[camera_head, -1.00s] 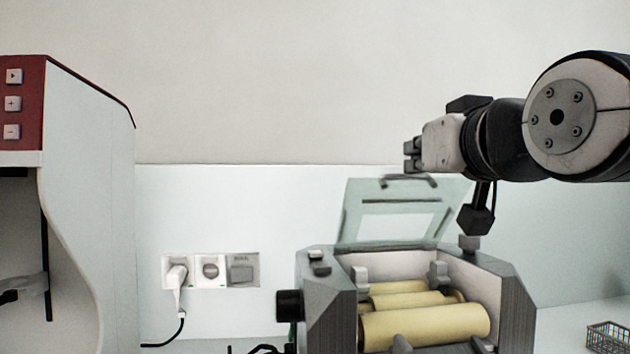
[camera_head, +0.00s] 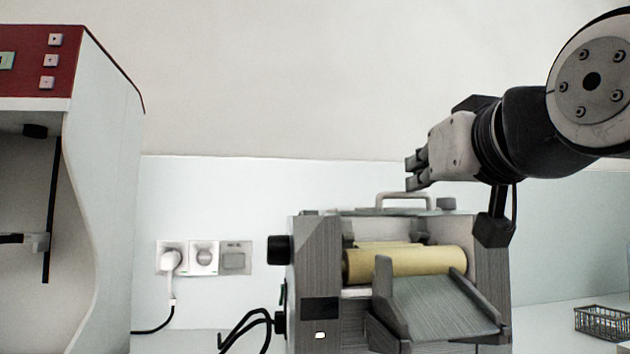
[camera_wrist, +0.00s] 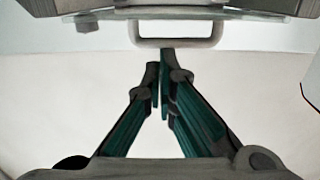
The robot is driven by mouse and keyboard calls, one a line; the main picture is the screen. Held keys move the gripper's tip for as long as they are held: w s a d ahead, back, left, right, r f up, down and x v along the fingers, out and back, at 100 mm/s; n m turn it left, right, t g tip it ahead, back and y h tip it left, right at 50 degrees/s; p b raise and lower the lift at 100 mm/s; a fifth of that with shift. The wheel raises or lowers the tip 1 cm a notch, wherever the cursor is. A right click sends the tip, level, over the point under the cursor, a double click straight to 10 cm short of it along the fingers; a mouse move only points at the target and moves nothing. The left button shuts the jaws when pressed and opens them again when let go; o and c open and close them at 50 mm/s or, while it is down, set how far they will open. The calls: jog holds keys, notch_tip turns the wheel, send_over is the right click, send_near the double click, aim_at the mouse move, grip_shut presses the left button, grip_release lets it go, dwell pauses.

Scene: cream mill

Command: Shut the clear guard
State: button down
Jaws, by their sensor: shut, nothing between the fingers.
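The clear guard (camera_head: 385,213) shows nearly edge-on as a thin flat line across the top of the grey mill (camera_head: 320,250), above and behind the rollers. Its pale loop handle (camera_head: 403,195) stands up from it. My gripper (camera_head: 412,172) is shut and empty, with its fingertips just above the handle. In the wrist view my shut fingertips (camera_wrist: 162,62) are close to the handle (camera_wrist: 178,42); I cannot tell whether they touch. The guard's edge (camera_wrist: 190,12) runs along the top of that view. Whether the guard rests on the mill body is unclear.
Cream rollers (camera_head: 410,262) and a sloped grey tray (camera_head: 440,305) face the front of the mill. A black knob (camera_head: 279,249) sticks out at its left. A red-and-white machine (camera_head: 100,180) stands at left, a wire basket (camera_head: 603,322) at far right.

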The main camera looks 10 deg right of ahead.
jog(key=shift+s+f+b, duration=0.15)
jog(key=shift+f+b, duration=0.35)
jog(key=shift+f, duration=0.2)
jog(key=shift+s+f+b, duration=0.15)
jog(key=shift+f+b, duration=0.3)
jog(key=shift+f, duration=0.2)
jog(key=shift+r, duration=0.15)
